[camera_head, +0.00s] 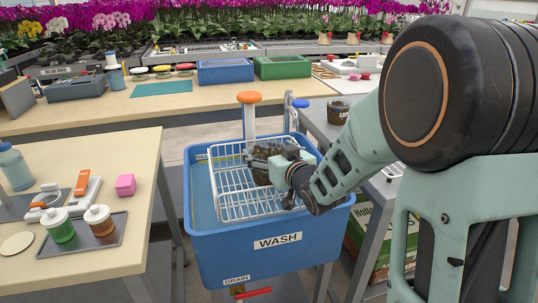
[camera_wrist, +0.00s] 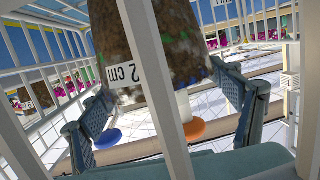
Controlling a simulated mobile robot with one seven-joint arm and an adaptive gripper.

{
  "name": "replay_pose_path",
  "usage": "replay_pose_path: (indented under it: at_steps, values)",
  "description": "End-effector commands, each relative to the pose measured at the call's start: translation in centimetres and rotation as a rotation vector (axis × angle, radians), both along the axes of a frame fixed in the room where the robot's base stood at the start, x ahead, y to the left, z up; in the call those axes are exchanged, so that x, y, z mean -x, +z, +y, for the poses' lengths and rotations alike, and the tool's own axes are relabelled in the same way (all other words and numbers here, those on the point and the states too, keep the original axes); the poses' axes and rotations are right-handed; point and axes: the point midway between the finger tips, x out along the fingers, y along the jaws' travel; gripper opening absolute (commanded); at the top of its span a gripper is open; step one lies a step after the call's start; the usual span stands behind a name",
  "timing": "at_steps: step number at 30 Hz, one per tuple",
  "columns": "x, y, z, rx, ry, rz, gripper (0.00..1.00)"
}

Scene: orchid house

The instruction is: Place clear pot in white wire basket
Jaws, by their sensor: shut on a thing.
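The clear pot (camera_head: 261,172), filled with brown bark, is inside the white wire basket (camera_head: 228,193), towards its right side. My gripper (camera_head: 277,162) reaches in from the right and is shut on the pot. In the wrist view, the pot (camera_wrist: 185,62) with a white "2 cm" label stands between my two fingers (camera_wrist: 170,112). White basket bars (camera_wrist: 164,90) cross close in front of the wrist camera. The pot's base is hidden, so I cannot tell whether it touches the basket floor.
The basket sits in a blue WASH tub (camera_head: 279,256) with an orange-topped post (camera_head: 249,112) and a blue-topped post (camera_head: 300,104) behind it. A similar dark pot (camera_head: 338,111) stands on the grey bench at right. The basket's left part is empty.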

Motion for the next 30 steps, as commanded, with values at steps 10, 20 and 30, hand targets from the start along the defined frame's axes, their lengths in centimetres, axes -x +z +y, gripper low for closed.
replay_pose_path:
  at_steps: [10, 20, 30]
  values:
    - [0.0, -0.2, 0.0, 0.0, 0.0, -0.001, 0.88]
    - [0.0, -0.2, 0.0, 0.0, 0.0, 0.0, 1.0]
    - [2.2, 0.9, -1.0, 0.0, -0.002, -0.001, 1.0]
